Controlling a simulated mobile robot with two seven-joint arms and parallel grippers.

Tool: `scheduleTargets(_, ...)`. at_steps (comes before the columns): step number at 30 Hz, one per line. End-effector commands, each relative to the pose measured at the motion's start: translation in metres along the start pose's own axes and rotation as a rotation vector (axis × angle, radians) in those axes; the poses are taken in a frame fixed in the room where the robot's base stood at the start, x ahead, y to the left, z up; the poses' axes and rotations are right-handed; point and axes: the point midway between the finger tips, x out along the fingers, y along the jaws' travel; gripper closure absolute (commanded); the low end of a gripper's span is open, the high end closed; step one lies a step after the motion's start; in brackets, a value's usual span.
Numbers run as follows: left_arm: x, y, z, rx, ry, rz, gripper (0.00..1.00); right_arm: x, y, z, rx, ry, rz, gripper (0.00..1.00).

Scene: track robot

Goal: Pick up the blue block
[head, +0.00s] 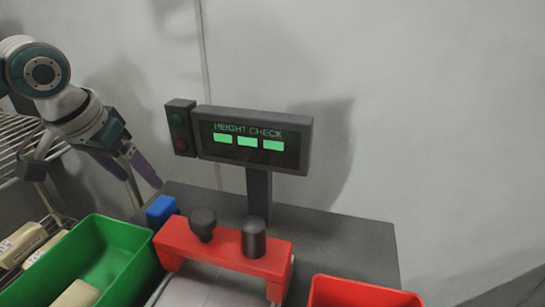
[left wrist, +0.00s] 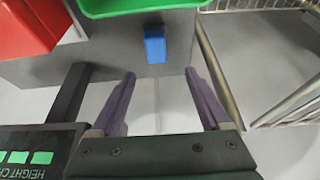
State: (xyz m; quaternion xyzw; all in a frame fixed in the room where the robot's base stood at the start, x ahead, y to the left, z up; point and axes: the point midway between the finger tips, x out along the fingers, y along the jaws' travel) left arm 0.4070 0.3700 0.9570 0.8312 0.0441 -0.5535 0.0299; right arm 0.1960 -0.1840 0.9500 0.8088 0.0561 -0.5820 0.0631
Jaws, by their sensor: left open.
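The blue block (head: 161,210) sits on the dark grey table top (head: 345,240), at its left back part beside the green bin. In the left wrist view the blue block (left wrist: 155,44) lies beyond the fingertips, roughly between their lines. My left gripper (head: 148,182) is above and behind the block at the left in the head view, apart from it. Its two purple fingers, seen in the left wrist view (left wrist: 160,75), are spread with nothing between them. My right gripper is in neither view.
A green bin (head: 140,238) adjoins the block. A red bracket (head: 222,246) with two dark knobs and a red bin (head: 355,293) stand to the right. A "HEIGHT CHECK" display (head: 254,170) on a post rises behind. A wire rack (head: 20,122) is at the left.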

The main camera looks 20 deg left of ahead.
Motion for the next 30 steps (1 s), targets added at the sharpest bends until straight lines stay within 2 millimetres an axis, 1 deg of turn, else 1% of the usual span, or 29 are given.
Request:
scheduleTargets(1,0.006,-0.002,0.0,-0.006,0.001,-0.002,0.2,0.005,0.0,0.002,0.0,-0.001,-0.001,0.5)
scheduleTargets(9,0.042,-0.001,0.0,-0.008,0.002,0.0,0.2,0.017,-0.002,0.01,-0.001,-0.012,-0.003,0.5)
scheduleTargets(14,0.052,0.0,0.001,-0.006,0.001,0.0,0.2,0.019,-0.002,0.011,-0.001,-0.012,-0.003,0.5)
scheduleTargets(19,0.079,0.007,0.006,-0.006,0.0,0.0,0.2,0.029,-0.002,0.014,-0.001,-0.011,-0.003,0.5)
scheduleTargets(21,0.09,0.007,0.007,-0.007,0.001,-0.001,0.2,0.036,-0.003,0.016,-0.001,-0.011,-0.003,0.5)
scheduleTargets(25,0.099,0.007,0.006,-0.006,0.001,-0.002,0.2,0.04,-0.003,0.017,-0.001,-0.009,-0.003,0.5)
scheduleTargets(30,0.099,0.006,0.005,-0.004,0.001,-0.002,0.2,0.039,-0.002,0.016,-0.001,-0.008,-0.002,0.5)
